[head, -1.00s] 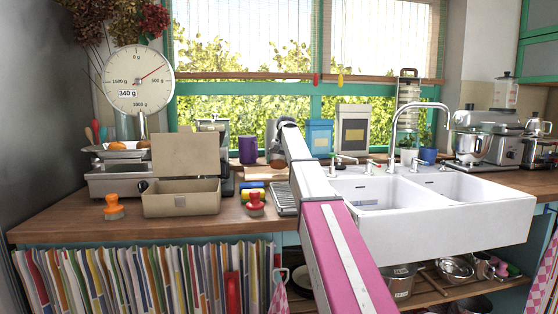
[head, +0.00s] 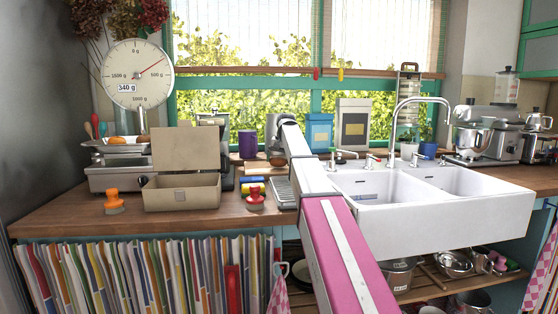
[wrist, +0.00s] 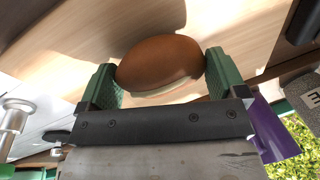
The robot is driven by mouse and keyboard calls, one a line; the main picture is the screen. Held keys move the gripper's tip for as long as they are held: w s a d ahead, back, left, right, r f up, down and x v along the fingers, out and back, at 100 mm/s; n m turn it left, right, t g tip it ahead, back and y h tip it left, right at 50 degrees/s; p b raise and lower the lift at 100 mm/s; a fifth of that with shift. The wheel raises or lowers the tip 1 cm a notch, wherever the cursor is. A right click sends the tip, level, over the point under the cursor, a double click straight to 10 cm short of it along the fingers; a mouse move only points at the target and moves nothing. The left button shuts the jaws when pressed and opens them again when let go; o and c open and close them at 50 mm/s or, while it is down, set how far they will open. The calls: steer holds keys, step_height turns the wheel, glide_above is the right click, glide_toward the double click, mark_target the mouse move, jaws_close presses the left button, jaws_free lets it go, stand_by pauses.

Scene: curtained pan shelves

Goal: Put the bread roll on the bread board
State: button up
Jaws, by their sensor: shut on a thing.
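The brown bread roll (wrist: 162,62) is held between the two green fingers of my gripper (wrist: 160,80) in the wrist view. In the head view the roll (head: 277,160) shows small below my gripper (head: 275,147), at the back of the counter left of the sink. The light wooden bread board (head: 262,171) lies just below it, mostly hidden behind other things. Pale wood also fills the upper part of the wrist view. I cannot tell whether the roll touches the board.
A purple canister (head: 247,145) stands close to the left of my gripper. An open beige box (head: 182,193), a red-knobbed stamp (head: 255,197) and yellow and blue items (head: 252,187) sit in front. A kitchen scale (head: 138,80) is at left. The white sink (head: 430,215) is at right.

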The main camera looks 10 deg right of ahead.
steer(key=shift+f, duration=0.2)
stand_by(0.3)
steer(key=o, duration=0.6)
steer(key=shift+o, duration=0.2)
steer(key=shift+s+d+r, duration=0.2)
steer(key=shift+d+r, duration=0.1)
steer(key=shift+r, duration=1.45)
steer(key=shift+s+d+r, duration=0.15)
steer(key=shift+d+r, duration=0.1)
steer(key=shift+r, duration=1.5)
steer(key=shift+s+d+r, duration=0.2)
steer(key=shift+d+r, duration=0.1)
steer(key=shift+r, duration=1.45)
jaws_close()
steer(key=shift+s, duration=0.1)
